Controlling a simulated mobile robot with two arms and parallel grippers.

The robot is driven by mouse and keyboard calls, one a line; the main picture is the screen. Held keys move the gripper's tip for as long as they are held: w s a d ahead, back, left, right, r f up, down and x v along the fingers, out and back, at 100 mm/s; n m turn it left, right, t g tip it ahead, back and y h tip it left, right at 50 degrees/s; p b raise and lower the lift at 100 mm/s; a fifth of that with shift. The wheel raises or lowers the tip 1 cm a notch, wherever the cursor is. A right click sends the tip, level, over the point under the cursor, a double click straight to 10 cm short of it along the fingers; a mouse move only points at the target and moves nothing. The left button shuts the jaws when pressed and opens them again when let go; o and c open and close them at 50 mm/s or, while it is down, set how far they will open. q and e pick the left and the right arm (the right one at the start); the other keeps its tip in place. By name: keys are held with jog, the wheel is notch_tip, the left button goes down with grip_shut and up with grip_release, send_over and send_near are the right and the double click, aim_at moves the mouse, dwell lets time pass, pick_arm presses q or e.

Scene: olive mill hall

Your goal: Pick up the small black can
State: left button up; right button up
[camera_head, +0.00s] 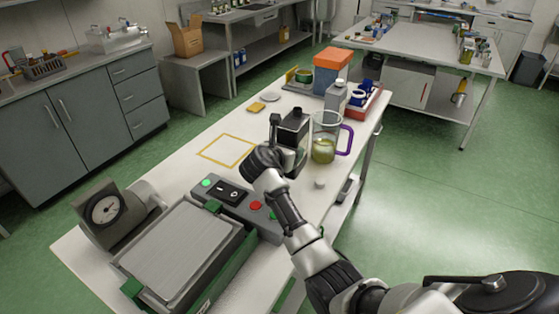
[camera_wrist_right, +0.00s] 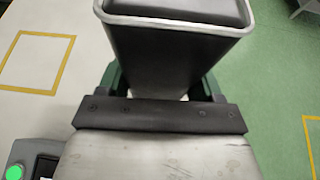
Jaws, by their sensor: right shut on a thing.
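The small black can (camera_head: 293,127) is a dark box-like can with a pale rim at its top. It is on or just over the white table, left of the glass jug; I cannot tell whether its base touches the table. My right gripper (camera_head: 287,150) is shut on it from the near side. In the right wrist view the can (camera_wrist_right: 175,60) fills the upper middle, upright between the two fingers of the gripper (camera_wrist_right: 165,85). Its lower part is hidden by the gripper. My left gripper is not in view.
A glass jug (camera_head: 324,150) with a purple handle stands close right of the can. A grey bottle (camera_head: 335,97) and an orange-topped box (camera_head: 333,70) stand behind. A yellow taped square (camera_head: 228,151) on the table's left is empty.

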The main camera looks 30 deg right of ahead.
aim_at(303, 134)
jog(key=shift+w+d+r+b, duration=0.15)
jog(key=shift+d+r, duration=0.45)
jog(key=shift+d, duration=0.3)
jog(key=shift+w+d+r+b, duration=0.15)
jog(key=shift+d+r, duration=0.4)
jog(key=shift+d, duration=0.35)
jog(key=shift+w+d+r+b, duration=0.15)
jog(key=shift+d+r, duration=0.45)
jog(key=shift+d, duration=0.3)
jog(key=shift+d, duration=0.1)
